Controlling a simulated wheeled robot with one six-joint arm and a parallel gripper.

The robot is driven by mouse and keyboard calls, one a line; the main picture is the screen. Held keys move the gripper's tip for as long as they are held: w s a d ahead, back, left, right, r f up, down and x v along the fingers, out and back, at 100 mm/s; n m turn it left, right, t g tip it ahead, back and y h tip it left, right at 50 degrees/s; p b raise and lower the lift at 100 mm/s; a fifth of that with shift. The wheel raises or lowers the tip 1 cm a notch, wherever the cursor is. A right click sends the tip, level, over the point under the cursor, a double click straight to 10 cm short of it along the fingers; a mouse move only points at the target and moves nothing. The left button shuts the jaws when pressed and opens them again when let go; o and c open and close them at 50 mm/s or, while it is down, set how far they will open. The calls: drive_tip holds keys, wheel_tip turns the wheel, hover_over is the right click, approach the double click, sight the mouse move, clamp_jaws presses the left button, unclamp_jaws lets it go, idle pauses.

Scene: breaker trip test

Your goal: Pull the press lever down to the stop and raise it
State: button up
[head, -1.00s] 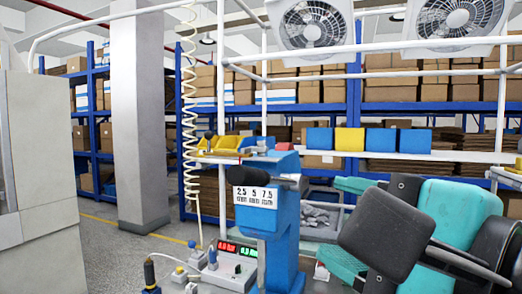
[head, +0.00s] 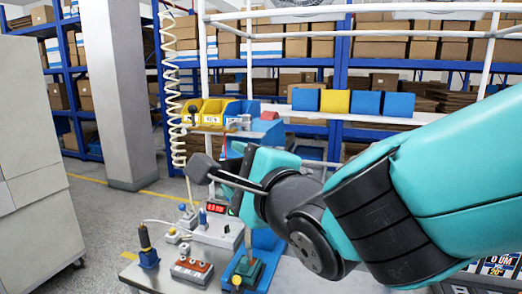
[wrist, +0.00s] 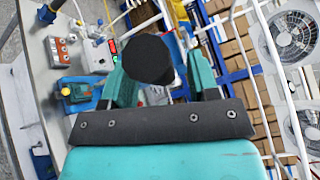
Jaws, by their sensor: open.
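My gripper (head: 256,165) reaches in from the right at the end of my teal arm. It is open, its two teal fingers spread in the wrist view (wrist: 152,60). The press lever's round black knob (wrist: 148,58) sits between the fingers, seen nearly end-on. I cannot tell whether either finger touches it.
A green fixture with a yellow knob (head: 246,270) is in front. Yellow bins (head: 210,112) stand behind; a coiled cable (head: 172,90) hangs at left.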

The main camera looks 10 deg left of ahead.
drive_tip(key=shift+w+a, duration=0.35)
